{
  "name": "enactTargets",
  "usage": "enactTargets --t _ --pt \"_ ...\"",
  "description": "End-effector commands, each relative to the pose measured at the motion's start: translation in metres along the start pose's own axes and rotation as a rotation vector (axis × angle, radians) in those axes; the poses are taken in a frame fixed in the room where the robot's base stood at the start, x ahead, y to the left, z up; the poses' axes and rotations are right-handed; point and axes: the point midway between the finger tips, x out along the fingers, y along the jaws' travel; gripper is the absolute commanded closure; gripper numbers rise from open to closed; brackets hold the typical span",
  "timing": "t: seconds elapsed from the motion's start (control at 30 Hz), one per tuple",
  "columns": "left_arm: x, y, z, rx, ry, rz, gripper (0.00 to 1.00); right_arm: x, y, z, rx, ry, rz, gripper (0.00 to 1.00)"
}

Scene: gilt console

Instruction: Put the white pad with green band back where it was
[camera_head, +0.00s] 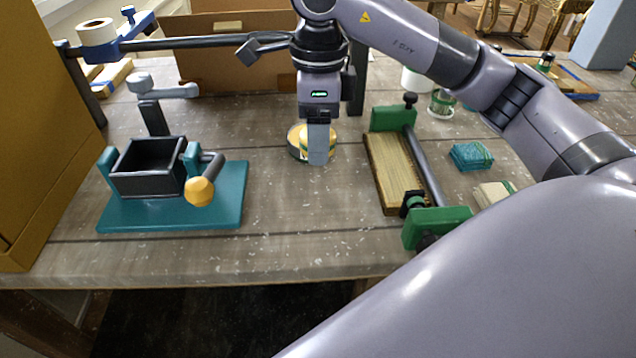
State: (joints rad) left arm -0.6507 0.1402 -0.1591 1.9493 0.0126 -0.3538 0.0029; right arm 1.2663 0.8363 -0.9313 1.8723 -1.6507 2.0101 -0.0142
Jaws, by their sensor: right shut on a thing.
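A white pad with a green band (491,193) lies on the table at the right, partly hidden by my right arm. My right gripper (318,158) points down over the middle of the table, well to the left of this pad. It is shut on a round yellow and cream tin (297,143), which its fingers partly hide. I cannot tell whether the tin touches the table. My left gripper is not in view.
A teal pad (471,157) lies behind the white pad. A wooden board in a green clamp frame (396,172) stands between the tin and the pads. A black box on a teal base (172,208) is at the left. The front middle table is clear.

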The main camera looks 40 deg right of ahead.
Motion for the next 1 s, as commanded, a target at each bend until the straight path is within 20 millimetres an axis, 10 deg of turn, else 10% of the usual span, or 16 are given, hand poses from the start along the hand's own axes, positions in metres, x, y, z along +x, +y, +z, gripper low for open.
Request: enactTargets --t 0.67,1.0 --pt "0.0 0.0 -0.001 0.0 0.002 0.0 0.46 0.09 0.0 -0.001 0.002 0.002 0.002 0.69" --pt "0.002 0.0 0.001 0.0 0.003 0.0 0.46 0.096 -0.001 -0.001 0.001 0.0 -0.001 0.69"
